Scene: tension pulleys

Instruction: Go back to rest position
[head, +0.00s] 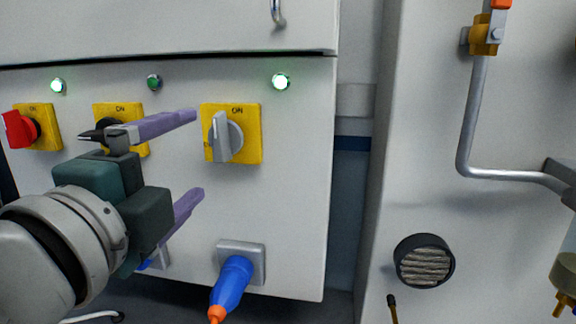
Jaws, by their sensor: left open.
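My left gripper (197,155) is open and empty, with its two purple fingers spread one above the other, pointing right. It is in front of the white control panel (300,190). Its upper finger partly covers the middle yellow switch plate with a black knob (106,131). The right yellow switch with a grey knob (226,136) stands just right of the fingertips, and I see no contact. A red knob (20,130) on a yellow plate is at the far left. My right gripper does not show.
Two lamps glow, at the left (58,86) and right (281,82); the middle lamp (154,82) is darker. A blue plug (231,284) sits in a socket below. At right are a metal pipe (473,120) and a round vent (424,262) on a white wall.

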